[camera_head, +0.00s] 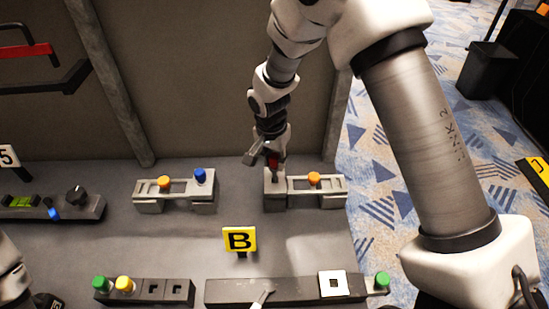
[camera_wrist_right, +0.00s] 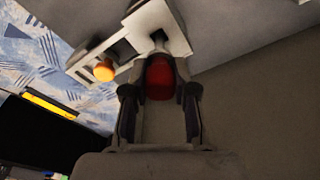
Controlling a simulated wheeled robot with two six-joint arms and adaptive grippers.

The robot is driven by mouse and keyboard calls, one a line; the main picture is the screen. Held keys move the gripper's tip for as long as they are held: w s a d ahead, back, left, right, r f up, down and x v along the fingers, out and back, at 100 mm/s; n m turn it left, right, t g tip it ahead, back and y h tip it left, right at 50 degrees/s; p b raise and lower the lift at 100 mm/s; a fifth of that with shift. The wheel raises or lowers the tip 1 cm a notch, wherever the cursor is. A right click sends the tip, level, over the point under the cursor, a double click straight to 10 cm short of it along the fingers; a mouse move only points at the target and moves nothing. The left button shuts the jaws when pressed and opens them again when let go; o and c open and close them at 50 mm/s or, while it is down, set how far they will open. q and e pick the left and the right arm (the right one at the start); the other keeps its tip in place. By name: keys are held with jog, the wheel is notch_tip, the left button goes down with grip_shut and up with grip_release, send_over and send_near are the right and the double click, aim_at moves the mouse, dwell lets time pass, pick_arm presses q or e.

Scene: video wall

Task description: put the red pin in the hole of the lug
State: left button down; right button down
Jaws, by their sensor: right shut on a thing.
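The red pin (camera_head: 273,160) is between the fingers of my right gripper (camera_head: 266,157), which is shut on it. In the right wrist view the red pin (camera_wrist_right: 159,77) shows between the two fingers, close over the grey lug (camera_wrist_right: 157,28). In the head view the lug (camera_head: 275,190) is the upright block at the left end of a grey rail fixture. The pin's lower end and the hole are hidden, so I cannot tell how far the pin is in. My left arm shows only at the lower left edge; its gripper's fingers are not in view.
An orange knob (camera_head: 314,179) sits on the rail right beside the lug. A similar fixture with an orange knob (camera_head: 164,182) and a blue pin (camera_head: 200,175) stands to the left. A yellow B sign (camera_head: 239,240) stands in front. The back panel (camera_head: 210,80) rises close behind.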

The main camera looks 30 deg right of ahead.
aim_at(275, 168)
jog(key=shift+f, duration=0.2)
jog(key=shift+f+b, duration=1.05)
jog(key=shift+f, duration=0.35)
jog(key=shift+f, duration=0.1)
jog(key=shift+f+b, duration=0.55)
jog(key=shift+f, duration=0.15)
jog(key=shift+c, duration=1.7)
grip_release()
